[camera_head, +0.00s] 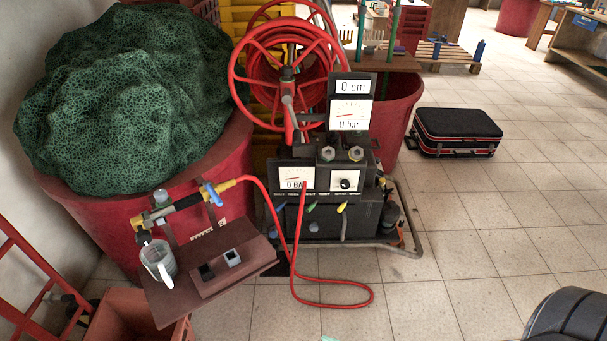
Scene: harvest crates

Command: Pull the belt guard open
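I cannot make out a belt guard for certain in the head view. A knob (345,181) sits to the right of that gauge. A red hose reel (282,72) stands behind the machine. No gripper of mine shows in this view.
A brown stand (214,283) holds a clear jug (158,260) under a valve with a blue handle (212,194). A red hose (368,297) loops on the floor. A green-covered red tub (219,166) stands left; a black case (457,132) lies right.

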